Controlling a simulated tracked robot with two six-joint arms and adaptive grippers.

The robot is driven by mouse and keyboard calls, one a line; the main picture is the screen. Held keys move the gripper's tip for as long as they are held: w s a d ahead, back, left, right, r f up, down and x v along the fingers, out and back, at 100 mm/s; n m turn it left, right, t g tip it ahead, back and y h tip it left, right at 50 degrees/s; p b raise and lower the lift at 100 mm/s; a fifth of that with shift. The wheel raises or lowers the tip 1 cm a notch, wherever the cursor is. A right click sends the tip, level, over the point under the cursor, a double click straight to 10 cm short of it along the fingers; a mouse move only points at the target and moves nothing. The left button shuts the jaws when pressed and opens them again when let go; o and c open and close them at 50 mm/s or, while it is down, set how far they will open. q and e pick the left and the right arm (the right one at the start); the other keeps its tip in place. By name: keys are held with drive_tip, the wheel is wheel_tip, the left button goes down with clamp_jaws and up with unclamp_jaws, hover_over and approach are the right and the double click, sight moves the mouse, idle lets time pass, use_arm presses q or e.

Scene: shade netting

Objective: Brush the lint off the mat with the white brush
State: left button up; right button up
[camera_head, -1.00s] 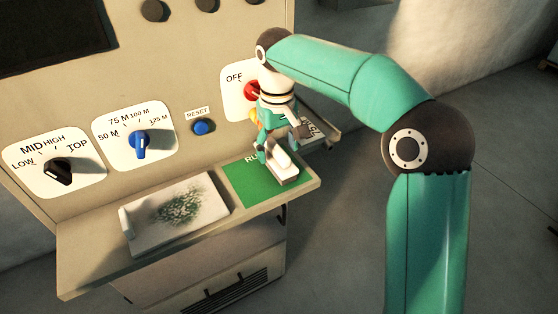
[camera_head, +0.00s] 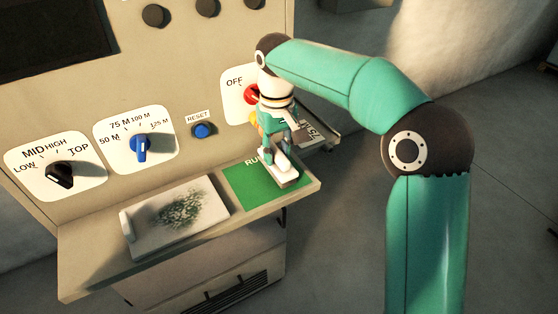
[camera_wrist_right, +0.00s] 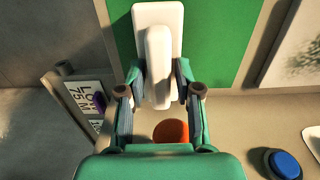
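The white brush (camera_head: 284,174) lies on the green panel at the right end of the ledge. The mat (camera_head: 150,240) is a pale rectangle to its left, with dark green lint (camera_head: 180,209) spread over its middle and right part. My right gripper (camera_head: 275,150) points down over the brush. In the right wrist view its fingertips (camera_wrist_right: 160,80) are on both sides of the brush's raised handle (camera_wrist_right: 159,60). I cannot tell whether they press on it. The mat's edge also shows in the right wrist view (camera_wrist_right: 262,82). My left gripper is not in view.
The upright panel behind holds a black knob (camera_head: 60,175), a blue knob (camera_head: 140,146), a blue reset button (camera_head: 203,131) and a red button (camera_head: 251,94). The green panel (camera_head: 246,189) adjoins the mat. The ledge's front strip (camera_head: 100,272) is bare.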

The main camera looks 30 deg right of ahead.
sight(291, 176)
clamp_jaws()
drive_tip(key=shift+r+p, duration=0.3)
drive_tip(key=shift+p, duration=0.15)
drive_tip(key=shift+s+f+b, duration=0.1)
drive_tip(key=shift+s+b, duration=0.45)
drive_tip(key=shift+s, duration=0.1)
drive_tip(key=shift+s+d+b, duration=0.1)
drive_tip(key=shift+s+b, duration=1.2)
drive_tip(key=shift+s, duration=1.05)
drive_tip(key=shift+r+p, duration=1.6)
drive_tip(key=shift+p, duration=0.1)
